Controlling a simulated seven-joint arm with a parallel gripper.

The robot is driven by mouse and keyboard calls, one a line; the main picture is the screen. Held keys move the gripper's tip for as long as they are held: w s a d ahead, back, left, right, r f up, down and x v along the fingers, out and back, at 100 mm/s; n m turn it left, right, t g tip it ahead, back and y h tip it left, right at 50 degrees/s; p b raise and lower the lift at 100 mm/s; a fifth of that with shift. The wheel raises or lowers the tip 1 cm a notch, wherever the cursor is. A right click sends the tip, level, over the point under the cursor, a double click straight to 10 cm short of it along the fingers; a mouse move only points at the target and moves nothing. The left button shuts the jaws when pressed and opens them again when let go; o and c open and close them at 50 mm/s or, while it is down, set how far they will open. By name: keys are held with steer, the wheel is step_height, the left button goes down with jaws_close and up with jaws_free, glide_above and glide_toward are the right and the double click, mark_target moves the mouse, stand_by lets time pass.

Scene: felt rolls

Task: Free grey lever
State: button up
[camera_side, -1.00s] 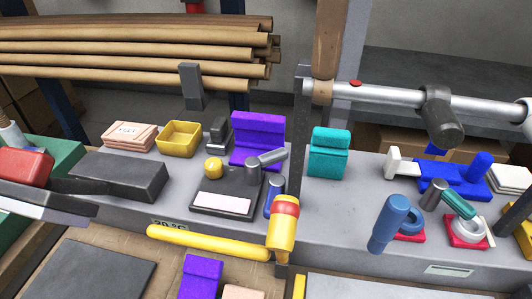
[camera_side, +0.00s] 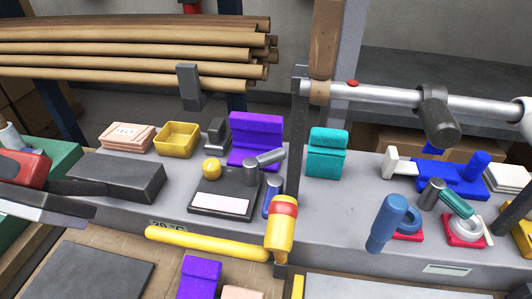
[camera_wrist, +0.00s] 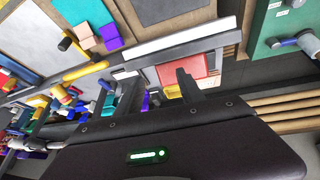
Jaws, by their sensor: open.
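The grey lever (camera_side: 270,157) sticks out to the right from a short grey post (camera_side: 250,172) on a dark grey box (camera_side: 232,189) with a yellow knob (camera_side: 212,169) and a white plate. A blue cylinder (camera_side: 272,198) stands just right of the box, close to the lever's base. In the wrist view the lever is too small to pick out. My gripper (camera_wrist: 190,84) shows there with dark fingers, holding nothing that I can make out. It is well away from the lever, toward the left end of the bench.
A purple block (camera_side: 256,138) stands right behind the lever. A dark upright post and a red-and-yellow handle (camera_side: 281,225) stand to its right. A yellow bar (camera_side: 205,243) lies in front. A teal block (camera_side: 327,152) and a dark block (camera_side: 118,176) flank the area.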

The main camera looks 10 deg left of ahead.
steer(key=w+d+r+m+g+h, duration=0.15)
steer(key=w+d, duration=0.55)
steer(key=w, duration=0.7)
steer(key=m, duration=0.7)
glide_toward(271, 153)
steer(key=shift+w+d+f+g, duration=0.25)
steer(key=shift+w+f+g, duration=0.15)
steer(key=shift+f, duration=0.25)
steer(key=x, duration=0.7)
steer(key=shift+w+d+f, duration=0.1)
steer(key=shift+w, duration=0.05)
jaws_close()
